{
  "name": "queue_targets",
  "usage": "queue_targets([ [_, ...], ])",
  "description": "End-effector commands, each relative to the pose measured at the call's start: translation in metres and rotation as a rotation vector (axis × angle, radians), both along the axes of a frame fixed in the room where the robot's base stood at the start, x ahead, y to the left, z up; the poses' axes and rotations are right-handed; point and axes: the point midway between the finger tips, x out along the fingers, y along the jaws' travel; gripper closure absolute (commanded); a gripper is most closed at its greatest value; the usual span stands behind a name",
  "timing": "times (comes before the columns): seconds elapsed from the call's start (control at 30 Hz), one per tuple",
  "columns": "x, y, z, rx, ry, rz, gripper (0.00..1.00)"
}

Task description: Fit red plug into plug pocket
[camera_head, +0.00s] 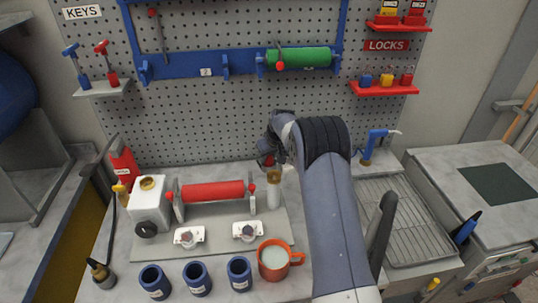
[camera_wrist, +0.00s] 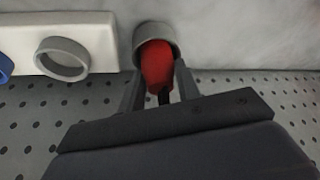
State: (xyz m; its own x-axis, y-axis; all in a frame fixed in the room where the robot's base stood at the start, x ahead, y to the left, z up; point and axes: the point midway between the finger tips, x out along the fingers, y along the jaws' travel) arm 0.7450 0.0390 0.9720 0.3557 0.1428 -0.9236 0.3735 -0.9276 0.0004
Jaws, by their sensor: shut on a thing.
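The red plug (camera_wrist: 157,66) is between the fingers of my gripper (camera_wrist: 160,84) in the wrist view, and the gripper is shut on it. A grey round collar (camera_wrist: 150,28), which looks like a plug pocket, shows around the far end of the plug. I cannot tell whether the plug is inside it or only in front of it. In the head view my gripper (camera_head: 268,155) is low before the pegboard at the back of the bench, with a small red part at its tip. My arm hides the area to its right.
A white block (camera_wrist: 105,42) with an empty grey ring (camera_wrist: 62,59) is beside the collar. A blue-handled tool (camera_head: 376,142) stands right of my arm. A red roller (camera_head: 212,192), an orange mug (camera_head: 274,260) and several blue cups (camera_head: 197,279) occupy the bench front.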

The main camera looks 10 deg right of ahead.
Motion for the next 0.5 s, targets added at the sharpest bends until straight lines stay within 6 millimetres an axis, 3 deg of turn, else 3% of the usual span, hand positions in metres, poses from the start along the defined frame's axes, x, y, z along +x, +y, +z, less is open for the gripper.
queue_targets([
  [0.07, 0.0001, 0.0001, -0.0036, 0.000, 0.000, 0.000, 0.91],
  [0.1, 0.0000, 0.0001, -0.0029, 0.000, 0.000, 0.000, 0.66],
  [0.33, -0.0001, 0.0001, -0.0022, 0.000, 0.000, 0.000, 0.47],
  [0.5, -0.0001, 0.0001, -0.0021, 0.000, 0.000, 0.000, 0.46],
])
